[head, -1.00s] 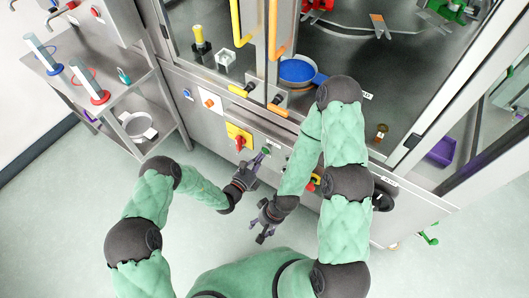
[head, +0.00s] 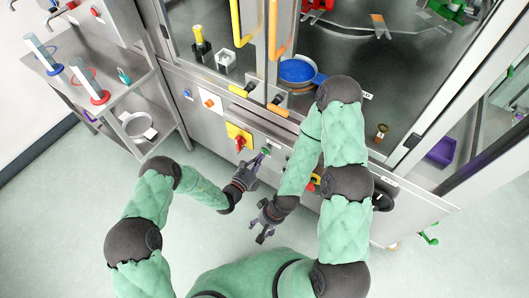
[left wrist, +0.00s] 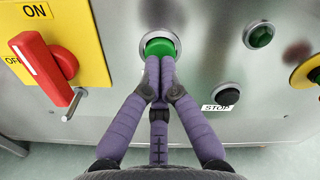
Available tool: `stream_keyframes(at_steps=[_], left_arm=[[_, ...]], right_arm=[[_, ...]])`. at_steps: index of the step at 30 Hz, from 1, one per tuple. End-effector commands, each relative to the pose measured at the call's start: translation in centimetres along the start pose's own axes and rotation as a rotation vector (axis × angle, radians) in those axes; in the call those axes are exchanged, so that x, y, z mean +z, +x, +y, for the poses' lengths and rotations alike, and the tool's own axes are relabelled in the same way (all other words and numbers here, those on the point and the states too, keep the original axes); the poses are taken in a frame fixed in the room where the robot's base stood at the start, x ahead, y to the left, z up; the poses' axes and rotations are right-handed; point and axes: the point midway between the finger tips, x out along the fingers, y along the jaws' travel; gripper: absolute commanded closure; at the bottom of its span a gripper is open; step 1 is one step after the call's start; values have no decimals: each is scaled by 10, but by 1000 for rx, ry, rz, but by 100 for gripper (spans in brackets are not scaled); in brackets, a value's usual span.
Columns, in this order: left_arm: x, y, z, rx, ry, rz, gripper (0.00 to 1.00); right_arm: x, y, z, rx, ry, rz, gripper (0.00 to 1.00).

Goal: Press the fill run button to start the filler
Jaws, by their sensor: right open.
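A green push button in a metal ring (left wrist: 160,45) sits on the steel panel straight ahead of my left gripper (left wrist: 160,62) in the left wrist view. That gripper's purple fingers are closed together with nothing between them. Their tips overlap the button's lower part and look to be at its face; I cannot tell how far it is pressed. No label shows by this button. In the head view the left gripper (head: 257,160) is at the panel. My right gripper (head: 264,222) hangs open and empty, lower and away from the panel.
A red rotary switch (left wrist: 45,65) on a yellow plate marked ON is left of the button. A second green button (left wrist: 259,36) and a black button (left wrist: 228,96) near a STOP label are to the right.

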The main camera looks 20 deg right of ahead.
Motion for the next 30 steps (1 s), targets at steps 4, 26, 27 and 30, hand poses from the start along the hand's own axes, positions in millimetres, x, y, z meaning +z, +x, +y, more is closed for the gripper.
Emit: stream_keyframes(at_steps=[4,26,27,30], left_arm=[[0,3,0,0,0,0,100],[0,8,0,0,0,0,100],[0,9,0,0,0,0,100],[0,10,0,0,0,0,100]], right_arm=[[0,0,0,0,0,0,39],[0,0,0,0,0,0,39],[0,0,0,0,0,0,39],[0,1,0,0,0,0,39]])
